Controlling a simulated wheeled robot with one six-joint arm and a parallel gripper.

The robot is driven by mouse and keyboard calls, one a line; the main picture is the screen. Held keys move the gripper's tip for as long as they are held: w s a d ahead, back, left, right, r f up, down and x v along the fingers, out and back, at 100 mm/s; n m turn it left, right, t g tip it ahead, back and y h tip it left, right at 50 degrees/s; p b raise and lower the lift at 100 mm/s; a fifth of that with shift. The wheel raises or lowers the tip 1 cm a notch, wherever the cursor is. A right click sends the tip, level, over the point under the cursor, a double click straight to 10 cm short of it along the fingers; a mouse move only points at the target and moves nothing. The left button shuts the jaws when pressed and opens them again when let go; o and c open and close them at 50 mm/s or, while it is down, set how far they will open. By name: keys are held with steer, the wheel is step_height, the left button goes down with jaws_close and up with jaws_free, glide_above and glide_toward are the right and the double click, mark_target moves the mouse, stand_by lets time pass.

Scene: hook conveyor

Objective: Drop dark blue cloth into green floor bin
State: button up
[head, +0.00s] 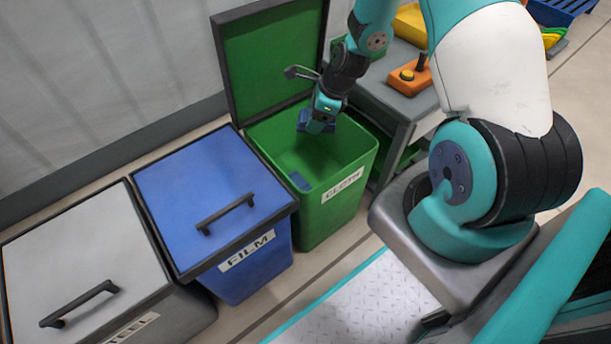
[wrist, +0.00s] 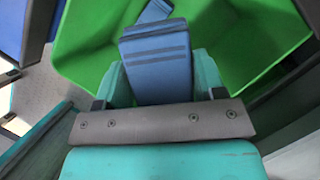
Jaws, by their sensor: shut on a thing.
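The green floor bin (head: 348,199), labelled CLOTH, stands with its lid (head: 268,55) open and raised at the back. My gripper (head: 316,126) is over the bin's opening, pointing down. It is shut on a folded dark blue cloth (head: 303,119), which hangs at the fingertips above the bin. In the wrist view the cloth (wrist: 156,62) sits between the two teal fingers, with the green bin interior (wrist: 235,40) beyond. A second small blue piece (head: 299,181) shows at the bin's front left inside; it also shows in the wrist view (wrist: 155,11).
A blue bin (head: 215,190) labelled FILM, lid shut, stands left of the green bin. A grey bin (head: 85,265) with a shut lid is further left. A grey bench (head: 398,98) with an orange control box (head: 409,77) stands close on the right.

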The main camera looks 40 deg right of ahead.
step_height(320, 180, down, 5)
steer(key=b, duration=0.5)
steer(key=shift+f, duration=0.15)
steer(key=o, duration=1)
steer(key=p+v, duration=0.6)
steer(key=v, duration=1.1)
steer(key=shift+r+p, duration=0.3)
steer(key=shift+p, duration=0.1)
